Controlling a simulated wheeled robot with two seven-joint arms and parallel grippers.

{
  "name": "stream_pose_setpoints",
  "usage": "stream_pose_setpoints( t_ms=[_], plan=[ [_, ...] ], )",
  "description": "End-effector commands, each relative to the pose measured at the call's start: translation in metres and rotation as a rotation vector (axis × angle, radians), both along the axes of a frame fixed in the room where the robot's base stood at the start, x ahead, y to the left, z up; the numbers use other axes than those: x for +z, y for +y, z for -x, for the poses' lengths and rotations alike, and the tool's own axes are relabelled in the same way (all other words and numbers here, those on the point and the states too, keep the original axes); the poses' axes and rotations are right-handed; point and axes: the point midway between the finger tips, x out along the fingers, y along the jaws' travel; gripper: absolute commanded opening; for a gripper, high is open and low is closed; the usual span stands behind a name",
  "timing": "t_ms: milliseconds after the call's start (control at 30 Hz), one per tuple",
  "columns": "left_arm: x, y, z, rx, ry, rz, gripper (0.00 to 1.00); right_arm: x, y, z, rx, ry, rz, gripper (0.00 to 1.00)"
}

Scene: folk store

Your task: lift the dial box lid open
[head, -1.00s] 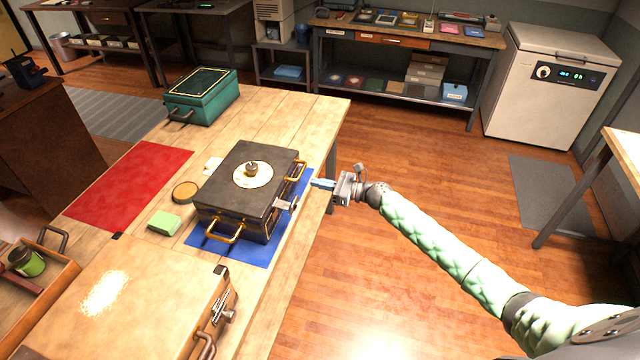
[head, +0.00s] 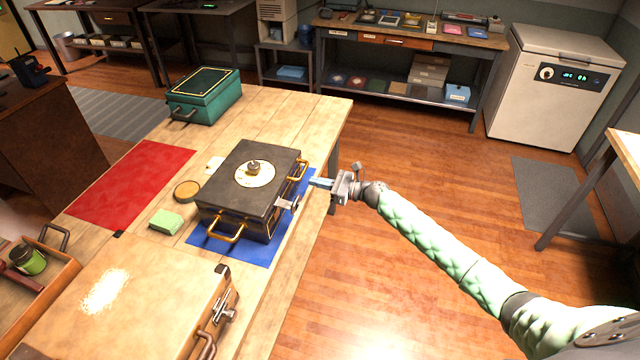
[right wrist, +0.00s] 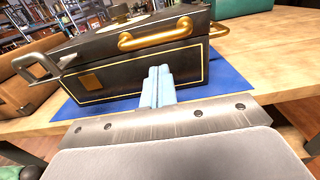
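The dial box (head: 228,202) is a dark box with gold trim and gold handles. It stands on a blue mat (head: 257,250), and its lid (head: 275,160) looks closed. A round pale dial (head: 254,173) with a knob is on top of the lid. A grey latch (head: 287,203) sticks out from the box; it also shows in the right wrist view (right wrist: 38,70). My right gripper (head: 318,182) is beside the box's right side, below a gold side handle (right wrist: 160,35). Its pale blue fingers (right wrist: 157,88) are together with nothing between them. My left gripper is not in view.
A green box (head: 204,95) stands at the table's far end. A large tan case (head: 130,295) is in front. A red mat (head: 130,185), a round tin (head: 187,191) and a green block (head: 166,222) lie left of the dial box. The floor right of the table is clear.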

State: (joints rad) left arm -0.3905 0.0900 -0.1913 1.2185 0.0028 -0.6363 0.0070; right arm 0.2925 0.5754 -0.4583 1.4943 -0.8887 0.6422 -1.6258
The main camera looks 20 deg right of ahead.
Motion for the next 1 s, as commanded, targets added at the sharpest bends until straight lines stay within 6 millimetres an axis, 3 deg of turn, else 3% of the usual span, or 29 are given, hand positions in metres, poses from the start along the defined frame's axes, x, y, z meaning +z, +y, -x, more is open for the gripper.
stream_pose_setpoints(
  t_ms=[1000],
  plan=[
    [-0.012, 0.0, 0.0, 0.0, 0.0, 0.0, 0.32, -0.001, 0.02, -0.014, 0.0, 0.0, 0.0, 0.0]
  ],
)
